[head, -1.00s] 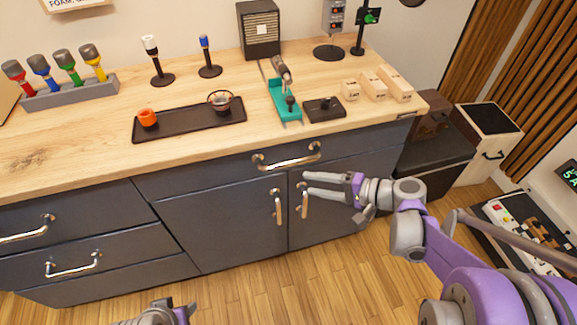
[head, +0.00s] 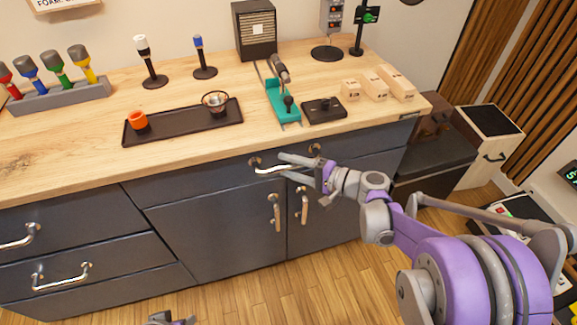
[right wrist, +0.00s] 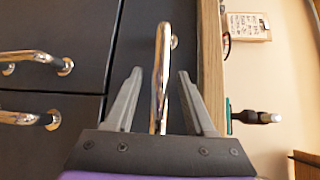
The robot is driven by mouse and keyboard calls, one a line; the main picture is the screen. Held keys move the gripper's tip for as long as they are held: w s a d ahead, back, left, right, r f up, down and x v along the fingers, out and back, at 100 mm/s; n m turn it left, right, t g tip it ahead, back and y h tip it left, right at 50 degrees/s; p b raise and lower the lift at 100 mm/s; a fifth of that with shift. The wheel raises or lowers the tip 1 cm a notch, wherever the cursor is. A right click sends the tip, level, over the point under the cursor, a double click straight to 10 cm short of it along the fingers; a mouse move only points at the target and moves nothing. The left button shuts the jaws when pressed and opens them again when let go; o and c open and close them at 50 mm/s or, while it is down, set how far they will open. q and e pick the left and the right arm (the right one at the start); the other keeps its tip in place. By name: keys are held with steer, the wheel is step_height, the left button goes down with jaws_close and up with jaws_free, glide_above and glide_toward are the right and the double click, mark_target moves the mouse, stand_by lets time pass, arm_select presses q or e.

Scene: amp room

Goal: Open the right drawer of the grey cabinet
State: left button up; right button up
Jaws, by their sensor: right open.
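The grey cabinet (head: 215,240) stands under a wooden counter. Its right drawer (head: 200,183) is the wide upper one above two doors, and its front looks flush with the cabinet. Its shiny bar handle (head: 265,169) is partly covered by my right gripper (head: 284,165) in the head view. In the right wrist view the open fingers of my right gripper (right wrist: 160,72) lie on either side of the handle (right wrist: 158,95), apart from it. A small part of my left gripper (head: 170,319) shows at the bottom edge; its fingers are not clear.
Two upright door handles (head: 276,212) sit just below the drawer. More drawers with handles (head: 62,274) are at the left. The counter (head: 60,150) carries a dark tray (head: 185,122), a teal tool (head: 282,103) and wooden blocks (head: 375,86). The floor in front is clear.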

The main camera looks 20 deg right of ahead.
steer(key=shift+w+a, duration=0.1)
jaws_close()
stand_by(1.4)
